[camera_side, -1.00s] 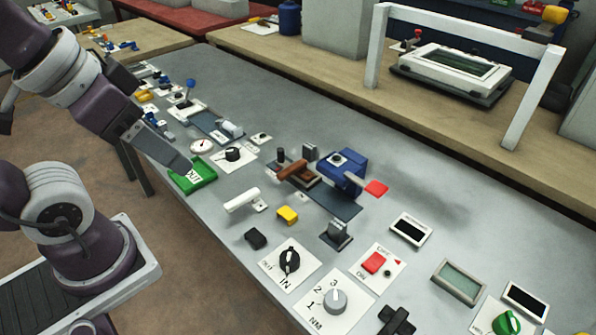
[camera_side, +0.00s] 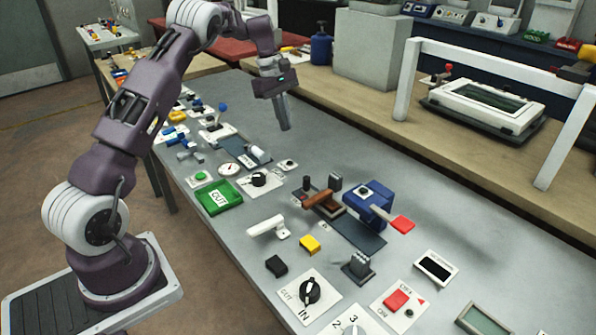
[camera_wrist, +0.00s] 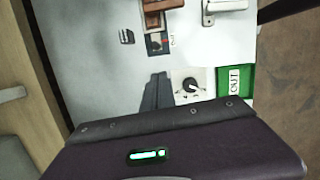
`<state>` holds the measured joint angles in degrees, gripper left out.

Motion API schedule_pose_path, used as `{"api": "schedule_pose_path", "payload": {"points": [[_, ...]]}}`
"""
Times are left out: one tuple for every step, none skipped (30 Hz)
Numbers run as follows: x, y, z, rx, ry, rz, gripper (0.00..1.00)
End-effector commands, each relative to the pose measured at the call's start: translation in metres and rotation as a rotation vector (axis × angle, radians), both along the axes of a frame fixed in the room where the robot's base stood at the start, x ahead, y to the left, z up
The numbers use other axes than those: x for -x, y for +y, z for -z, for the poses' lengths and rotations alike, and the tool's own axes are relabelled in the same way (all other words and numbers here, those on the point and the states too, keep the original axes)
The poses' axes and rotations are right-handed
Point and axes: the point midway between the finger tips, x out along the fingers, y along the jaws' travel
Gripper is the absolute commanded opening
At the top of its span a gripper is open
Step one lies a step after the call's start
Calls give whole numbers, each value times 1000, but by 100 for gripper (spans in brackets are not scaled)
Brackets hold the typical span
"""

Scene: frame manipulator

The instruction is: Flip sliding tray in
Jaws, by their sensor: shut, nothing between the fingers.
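A green tray (camera_side: 228,205) with a white label reading OUT sits near the table's front edge at left of centre in the side view. It also shows at the right of the wrist view (camera_wrist: 247,93). A black dial (camera_side: 310,291) on a white plate marked OUT and IN stands nearer the camera, its white pointer line visible. My gripper (camera_side: 285,128) is shut and empty, pointing down above the far part of the table. It is apart from the green tray. Its dark fingers (camera_wrist: 157,92) show in the wrist view.
Another black dial (camera_side: 259,179) stands on a white plate beside the green tray. A white frame (camera_side: 495,62) stands behind. The table's far strip is clear.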

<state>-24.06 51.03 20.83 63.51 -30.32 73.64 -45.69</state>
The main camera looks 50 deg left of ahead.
Motion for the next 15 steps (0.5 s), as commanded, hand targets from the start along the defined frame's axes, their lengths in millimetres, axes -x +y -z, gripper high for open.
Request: {"api": "schedule_pose_path", "payload": {"points": [[-2,11,21,11,27,-39,0],[-3,15,30,17,38,-60,0],[-4,20,40,23,50,-82,0],[-4,23,46,27,57,-96,0],[-4,25,51,29,63,-104,0],[-4,27,55,32,69,-113,0],[-4,27,57,34,72,-117,0],[-5,28,58,34,72,-120,0],[-5,28,58,34,72,-121,0],[-5,28,58,34,72,-121,0],[-5,28,58,34,71,-120,0],[-5,27,58,34,72,-120,0],[-5,27,58,34,72,-119,0],[-5,27,58,34,72,-119,0],[-5,27,58,34,72,-119,0]]}}
